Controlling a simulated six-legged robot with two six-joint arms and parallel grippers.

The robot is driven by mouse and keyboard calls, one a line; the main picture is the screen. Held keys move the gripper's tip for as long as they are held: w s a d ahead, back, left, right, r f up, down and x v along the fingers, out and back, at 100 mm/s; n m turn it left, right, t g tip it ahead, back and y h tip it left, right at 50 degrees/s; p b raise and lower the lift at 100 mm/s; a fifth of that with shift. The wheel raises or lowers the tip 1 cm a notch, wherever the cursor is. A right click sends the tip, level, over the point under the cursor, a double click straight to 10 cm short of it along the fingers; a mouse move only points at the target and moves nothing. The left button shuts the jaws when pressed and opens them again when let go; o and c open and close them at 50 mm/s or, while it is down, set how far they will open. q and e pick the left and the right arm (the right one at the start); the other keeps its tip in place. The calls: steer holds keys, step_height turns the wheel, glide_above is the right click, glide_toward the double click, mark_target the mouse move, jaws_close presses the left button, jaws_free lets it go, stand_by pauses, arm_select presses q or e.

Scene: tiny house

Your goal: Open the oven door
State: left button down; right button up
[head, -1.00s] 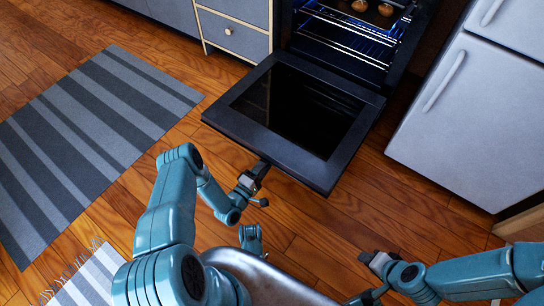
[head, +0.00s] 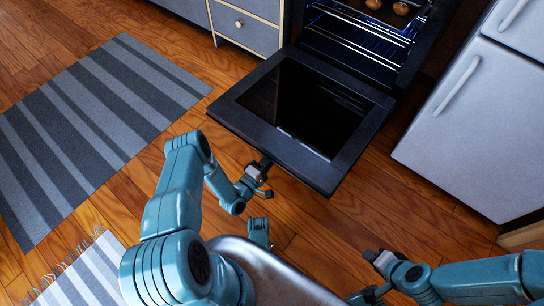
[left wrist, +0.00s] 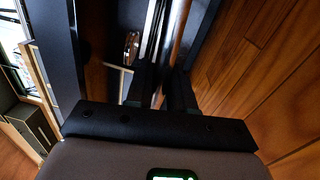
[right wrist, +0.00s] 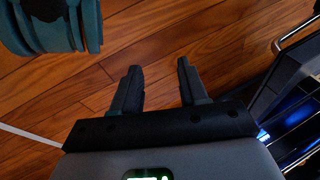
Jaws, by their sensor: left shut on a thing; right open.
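The oven door (head: 240,119) is dark with a black glass panel (head: 305,103). In the head view it is folded down in front of the oven (head: 392,60), looking close to flat, with the oven's inside exposed. My left gripper (head: 265,165) is at the door's outer edge, shut on the door's handle. In the left wrist view, a pale metal bar (left wrist: 152,40) runs up from between the fingers (left wrist: 158,88). The handle is mostly hidden in the head view. My right gripper (head: 373,257) is open and empty above the floor. Its spread fingers show in the right wrist view (right wrist: 157,85).
A white fridge (head: 465,120) stands right of the oven. A grey drawer cabinet (head: 247,35) stands to its left. Round brown items (head: 401,8) sit inside the oven. A striped rug (head: 90,120) lies at left. Wooden floor (head: 400,190) is bare between the door and fridge.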

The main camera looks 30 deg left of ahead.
arm_select(q)
steer(key=shift+g, duration=0.8)
step_height(320, 180, up, 7)
steer(key=p, duration=0.7)
steer(key=shift+r+p, duration=0.2)
steer(key=shift+p, duration=0.15)
steer(key=shift+r, duration=0.2)
arm_select(e)
steer(key=s+a+r+g, duration=0.1)
steer(key=s+r+g, duration=0.1)
steer(key=s+r, duration=0.3)
step_height(320, 180, up, 3)
steer(key=shift+s+f+y, duration=0.1)
steer(key=shift+s+y, duration=0.05)
steer(key=shift+y, duration=0.15)
steer(key=shift+a, duration=0.1)
arm_select(q)
steer(key=c, duration=1.1)
jaws_free()
steer(key=shift+f, duration=0.1)
